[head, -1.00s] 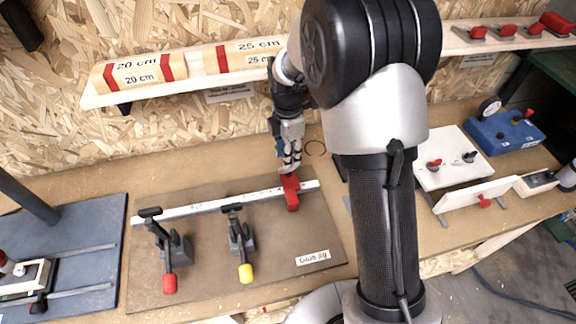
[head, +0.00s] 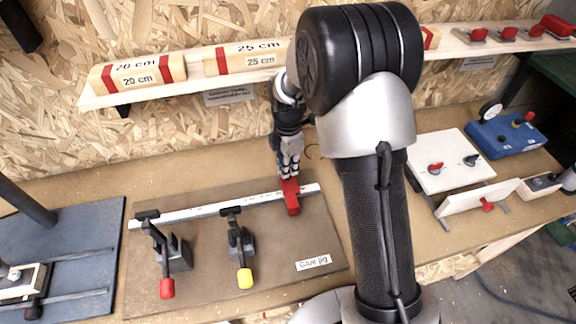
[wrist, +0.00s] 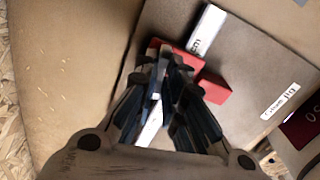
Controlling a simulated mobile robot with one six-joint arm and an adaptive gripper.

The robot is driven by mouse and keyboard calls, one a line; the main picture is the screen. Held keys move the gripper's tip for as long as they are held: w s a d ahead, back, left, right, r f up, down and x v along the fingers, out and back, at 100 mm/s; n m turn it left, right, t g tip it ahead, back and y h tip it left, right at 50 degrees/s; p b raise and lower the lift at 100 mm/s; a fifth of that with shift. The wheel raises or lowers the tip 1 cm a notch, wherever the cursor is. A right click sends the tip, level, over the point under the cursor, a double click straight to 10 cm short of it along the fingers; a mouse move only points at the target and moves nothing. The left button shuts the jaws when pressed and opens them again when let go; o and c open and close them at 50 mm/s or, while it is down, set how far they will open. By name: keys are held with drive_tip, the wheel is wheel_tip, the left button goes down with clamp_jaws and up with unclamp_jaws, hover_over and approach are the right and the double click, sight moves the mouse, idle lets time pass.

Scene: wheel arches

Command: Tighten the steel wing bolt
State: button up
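My gripper (head: 289,176) points down at the red stop block (head: 292,202) on the rail at the right end of the glue jig. In the wrist view, my gripper's fingers (wrist: 168,68) are close together over the red block (wrist: 214,90), with a narrow gap between them. I cannot tell whether they touch or hold anything. I cannot make out a steel wing bolt at the block; the fingers cover that spot. A dark wing-shaped knob (head: 472,160) and a red one (head: 436,168) sit on the white panel at the right.
The jig board (head: 215,275) carries a white rail (head: 180,213) and two toggle clamps, with a red handle (head: 167,288) and a yellow handle (head: 244,279). A shelf (head: 190,85) with wooden blocks runs behind. A blue fixture (head: 505,133) stands right.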

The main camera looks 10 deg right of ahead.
clamp_jaws()
drive_tip(key=shift+m, duration=0.3)
drive_tip(key=m+p, duration=0.2)
drive_tip(key=m, duration=0.2)
drive_tip(key=shift+r+m, duration=0.1)
drive_tip(key=shift+m, duration=0.2)
drive_tip(key=m+p, duration=0.1)
drive_tip(key=m, duration=0.5)
drive_tip(key=m+p, duration=0.1)
drive_tip(key=m, duration=0.3)
drive_tip(key=shift+w+m, duration=0.1)
drive_tip(key=shift+m, duration=1.9)
drive_tip(key=shift+w+p, duration=0.1)
drive_tip(key=shift+p, duration=0.2)
drive_tip(key=o, duration=0.6)
unclamp_jaws()
drive_tip(key=shift+c, duration=0.2)
